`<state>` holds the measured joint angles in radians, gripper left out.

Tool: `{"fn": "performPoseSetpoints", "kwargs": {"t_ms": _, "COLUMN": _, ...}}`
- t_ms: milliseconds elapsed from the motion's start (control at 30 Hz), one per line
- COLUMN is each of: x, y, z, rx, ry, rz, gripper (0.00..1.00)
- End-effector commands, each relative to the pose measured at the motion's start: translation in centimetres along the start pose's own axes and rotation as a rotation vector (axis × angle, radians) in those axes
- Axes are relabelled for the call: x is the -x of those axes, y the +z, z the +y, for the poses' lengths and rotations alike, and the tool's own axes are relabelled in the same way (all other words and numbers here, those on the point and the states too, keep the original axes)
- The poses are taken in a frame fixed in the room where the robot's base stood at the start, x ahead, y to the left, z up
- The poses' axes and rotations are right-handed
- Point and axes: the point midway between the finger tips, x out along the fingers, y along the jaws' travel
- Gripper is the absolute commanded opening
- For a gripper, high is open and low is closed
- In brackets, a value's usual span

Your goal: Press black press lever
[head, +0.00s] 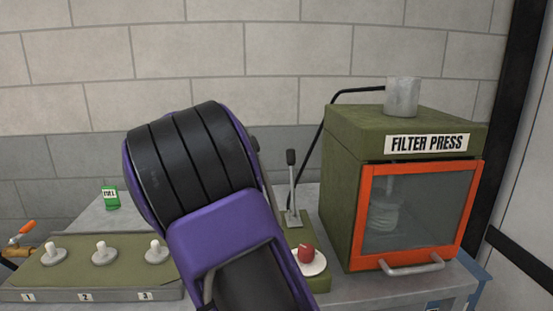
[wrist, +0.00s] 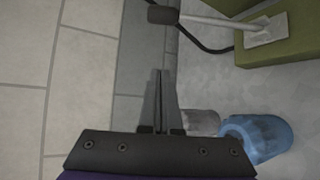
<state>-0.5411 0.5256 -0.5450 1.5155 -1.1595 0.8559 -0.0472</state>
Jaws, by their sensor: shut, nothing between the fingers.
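The black press lever (head: 291,187) stands upright on a green base left of the filter press (head: 345,175) in the head view. It has a thin metal rod and a black knob. In the wrist view the lever (wrist: 210,22) lies across the top, its knob (wrist: 162,15) to the left and its plate on the green base at right. My gripper (wrist: 158,103) is shut and empty. In the wrist view its fingertips point toward the knob, with a gap between them in the picture. In the head view my purple and black arm hides the gripper.
A red button (head: 306,253) sits in front of the lever. The press has an orange-framed glass door (head: 415,215). A blue cylinder (wrist: 255,137) and a grey one (wrist: 200,122) are beside my fingers in the wrist view. A numbered panel (head: 75,272) and a green can (head: 111,197) are at left.

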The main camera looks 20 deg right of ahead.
Motion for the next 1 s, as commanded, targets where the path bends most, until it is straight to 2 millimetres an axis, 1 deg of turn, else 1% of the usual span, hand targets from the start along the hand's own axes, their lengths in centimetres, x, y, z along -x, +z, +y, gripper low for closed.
{"fn": "performPoseSetpoints", "kwargs": {"t_ms": 167, "x": -0.3, "y": 0.0, "z": 0.0, "rx": 0.0, "ry": 0.0, "rz": -0.001, "gripper": 0.0}}
{"fn": "performPoseSetpoints", "kwargs": {"t_ms": 267, "x": -1.3, "y": 0.1, "z": -0.1, "rx": 0.0, "ry": -0.001, "rz": -0.002, "gripper": 0.0}}
{"fn": "performPoseSetpoints", "kwargs": {"t_ms": 367, "x": -2.9, "y": 0.1, "z": -0.1, "rx": 0.0, "ry": -0.001, "rz": -0.004, "gripper": 0.0}}
{"fn": "performPoseSetpoints", "kwargs": {"t_ms": 700, "x": -10.2, "y": 0.1, "z": -0.1, "rx": 0.0, "ry": -0.001, "rz": -0.003, "gripper": 0.0}}
{"fn": "performPoseSetpoints", "kwargs": {"t_ms": 733, "x": -10.2, "y": 0.3, "z": 0.0, "rx": -0.002, "ry": -0.001, "rz": -0.001, "gripper": 0.0}}
{"fn": "performPoseSetpoints", "kwargs": {"t_ms": 800, "x": -9.5, "y": 1.4, "z": 0.0, "rx": -0.001, "ry": 0.0, "rz": 0.002, "gripper": 0.0}}
{"fn": "performPoseSetpoints", "kwargs": {"t_ms": 900, "x": -9.1, "y": 2.6, "z": 0.0, "rx": -0.001, "ry": 0.0, "rz": 0.001, "gripper": 0.0}}
{"fn": "performPoseSetpoints", "kwargs": {"t_ms": 1000, "x": -8.8, "y": 3.3, "z": -0.1, "rx": -0.001, "ry": -0.001, "rz": 0.001, "gripper": 0.0}}
